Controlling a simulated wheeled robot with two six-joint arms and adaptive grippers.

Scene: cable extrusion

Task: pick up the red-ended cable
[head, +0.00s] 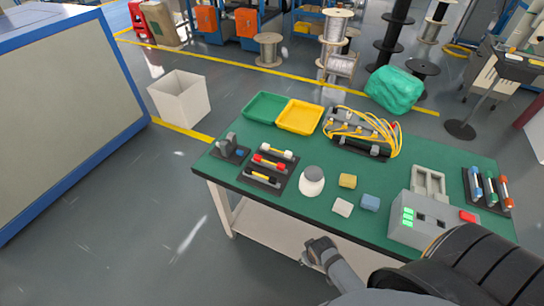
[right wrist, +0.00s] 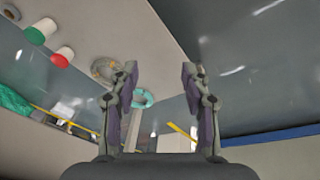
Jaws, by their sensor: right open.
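In the head view, a dark rack (head: 283,184) at the left part of the green table holds short cables with white, red and dark ends. The red-ended cable (head: 269,162) lies in the middle, between the white-ended and dark-ended ones. My right gripper (head: 316,250) is beside the front edge of the table, well to the right of and nearer than this rack, apart from the cable. In the right wrist view its two fingers (right wrist: 160,78) are spread with nothing between them. The cable cannot be made out in that view. My left gripper is not in view.
Another rack with blue, green and red-orange pieces (head: 505,190) is at the right. Green (head: 266,106) and yellow trays (head: 299,117) lie behind.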

